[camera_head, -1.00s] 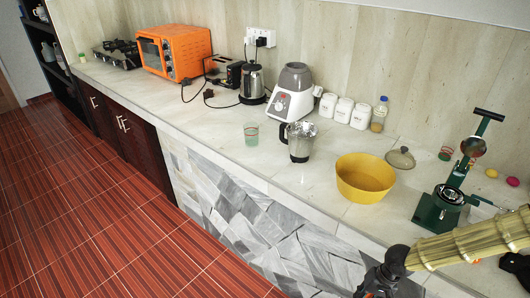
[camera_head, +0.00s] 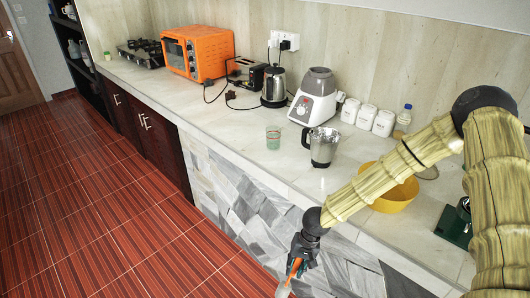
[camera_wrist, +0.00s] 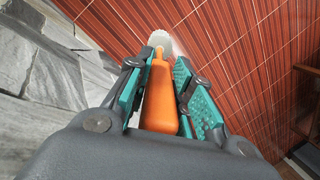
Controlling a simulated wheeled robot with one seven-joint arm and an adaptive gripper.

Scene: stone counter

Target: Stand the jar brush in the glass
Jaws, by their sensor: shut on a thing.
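The jar brush has an orange handle (camera_wrist: 160,100) and a pale head (camera_wrist: 160,40). My gripper (camera_wrist: 157,72) is shut on the handle, with the teal fingers on either side and the pale head pointing away from the palm. In the head view, my gripper (camera_head: 297,262) hangs in front of the counter, over the red floor, and the brush (camera_head: 293,270) tilts down to the picture's bottom edge. The glass (camera_head: 273,138) is a small clear greenish tumbler, upright on the counter near its front edge. It stands well above and left of my gripper in the picture, apart from the brush.
A metal blender jug (camera_head: 322,148) stands right of the glass, with the blender base (camera_head: 314,97) behind. A yellow bowl (camera_head: 395,196) is partly hidden by my arm. A kettle (camera_head: 274,88), toaster and orange oven (camera_head: 197,53) stand further left. Counter left of the glass is clear.

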